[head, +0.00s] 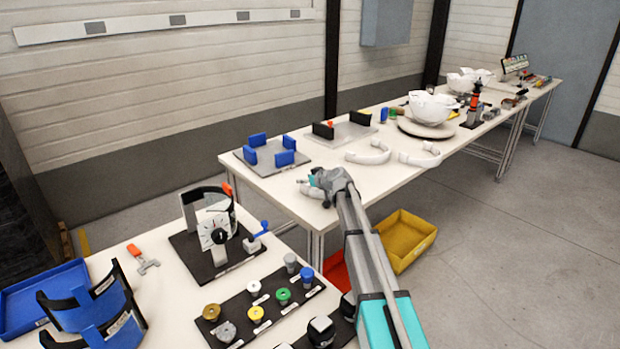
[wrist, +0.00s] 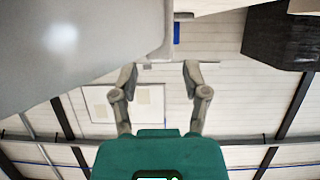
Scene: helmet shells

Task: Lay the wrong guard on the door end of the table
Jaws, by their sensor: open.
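Two white curved guards, one on the left (head: 368,152) and one on the right (head: 420,155), lie apart on the long white table (head: 285,193) in the head view. My gripper (head: 314,184) is over this table's near part, left of both guards. A small pale piece shows at its tip, partly hidden; I cannot tell if it is another guard. In the wrist view my gripper (wrist: 162,72) has its fingers apart with nothing clearly between them. A large pale shape beyond them is unclear. The table's far end (head: 543,88) is by the blue-grey door (head: 565,65).
A blue-block fixture (head: 270,153), a black-block fixture (head: 345,131) and a white shell on a round stand (head: 430,127) occupy the long table. A yellow bin (head: 405,240) stands on the floor.

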